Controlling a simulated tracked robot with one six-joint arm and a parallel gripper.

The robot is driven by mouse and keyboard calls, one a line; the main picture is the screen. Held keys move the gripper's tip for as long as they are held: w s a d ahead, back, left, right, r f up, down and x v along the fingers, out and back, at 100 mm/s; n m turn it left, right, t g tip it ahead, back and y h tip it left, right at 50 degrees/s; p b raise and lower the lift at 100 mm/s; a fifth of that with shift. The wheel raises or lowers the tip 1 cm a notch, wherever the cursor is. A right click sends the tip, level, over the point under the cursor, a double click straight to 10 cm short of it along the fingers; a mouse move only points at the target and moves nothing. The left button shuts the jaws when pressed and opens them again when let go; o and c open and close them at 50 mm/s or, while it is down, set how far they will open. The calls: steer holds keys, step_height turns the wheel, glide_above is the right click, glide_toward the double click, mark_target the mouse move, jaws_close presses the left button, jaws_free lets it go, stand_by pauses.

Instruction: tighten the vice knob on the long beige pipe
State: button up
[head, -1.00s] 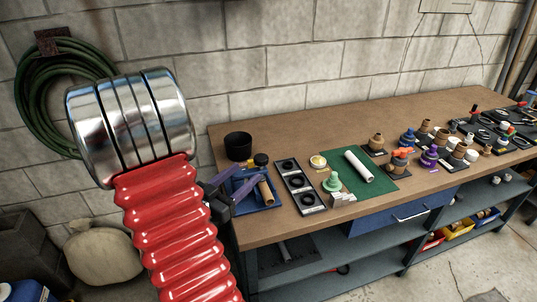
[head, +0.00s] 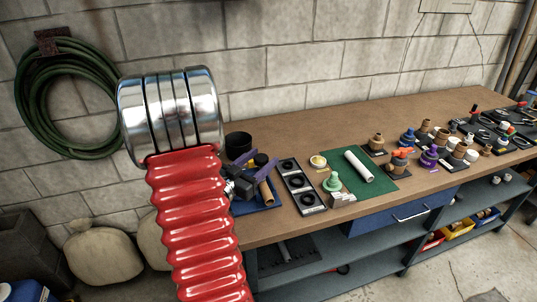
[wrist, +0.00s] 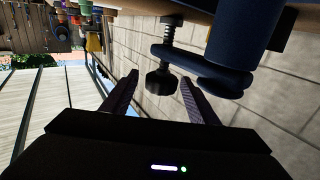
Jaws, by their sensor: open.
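In the wrist view, a black faceted knob (wrist: 161,83) hangs on a threaded screw (wrist: 169,36) beside a dark blue vice body (wrist: 243,38). My gripper (wrist: 159,79) is open, its two purple fingers apart with the knob in line between their tips. I cannot tell whether the tips reach around it; no contact shows. In the head view, my gripper (head: 255,161) is at the bench's left end, over the blue vice (head: 267,204) and a short tan pipe piece (head: 265,191). The knob is hidden there. I cannot make out the long beige pipe for certain.
A black cup (head: 238,140) stands behind my gripper. A black three-ring tray (head: 301,187) and a green mat (head: 377,183) with a white tube (head: 359,166) lie to the right. Several fittings crowd the bench farther right. The block wall is close behind.

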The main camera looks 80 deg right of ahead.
mark_target(266, 156)
steer(key=shift+x, duration=2.25)
steer(key=shift+c, duration=0.4)
steer(key=c, duration=1)
steer(key=shift+o, duration=0.2)
steer(key=shift+s, duration=0.1)
steer(key=shift+s+m+g+y, duration=0.1)
steer(key=shift+m+g+y, duration=0.25)
steer(key=shift+g, duration=0.25)
steer(key=shift+s+a+m+g+y, duration=0.1)
steer(key=shift+m+g+y, duration=0.25)
steer(key=shift+m+g, duration=0.2)
steer(key=shift+s+a+m+g+y, duration=0.15)
steer(key=shift+m+g+y, duration=0.2)
steer(key=shift+g, duration=0.3)
steer(key=o, duration=1)
